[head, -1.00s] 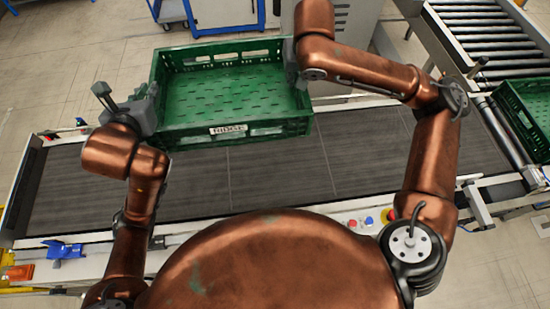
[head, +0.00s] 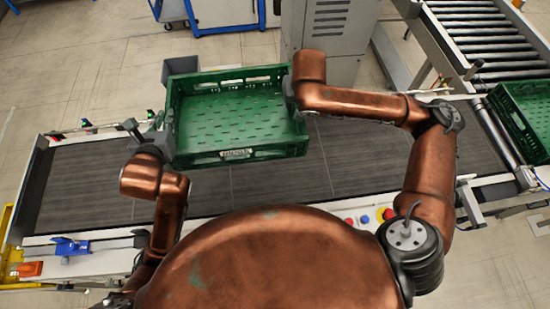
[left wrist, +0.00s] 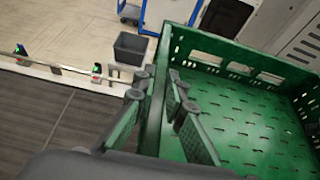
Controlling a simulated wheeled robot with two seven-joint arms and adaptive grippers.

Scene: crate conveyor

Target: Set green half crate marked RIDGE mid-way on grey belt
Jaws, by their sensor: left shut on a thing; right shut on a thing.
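The green half crate (head: 240,155) is upright and level over the far side of the grey belt (head: 270,190), about mid-way along it. A white label on its near wall is too small to read now; it reads RIDGE in the earlier frame. The crate is empty. My left gripper (head: 162,140) is shut on its left wall; the left wrist view shows the fingers (left wrist: 160,105) on either side of the wall rim. My right gripper (head: 289,92) is shut on its right wall, its fingertips partly hidden. I cannot tell whether the crate's underside touches the belt.
Another green crate (head: 522,112) stands at the right, near the roller conveyor (head: 480,45). A grey bin (left wrist: 130,48) stands on the floor beyond the belt. A grey cabinet (head: 325,25) is behind the crate. The belt is bare to the left and right.

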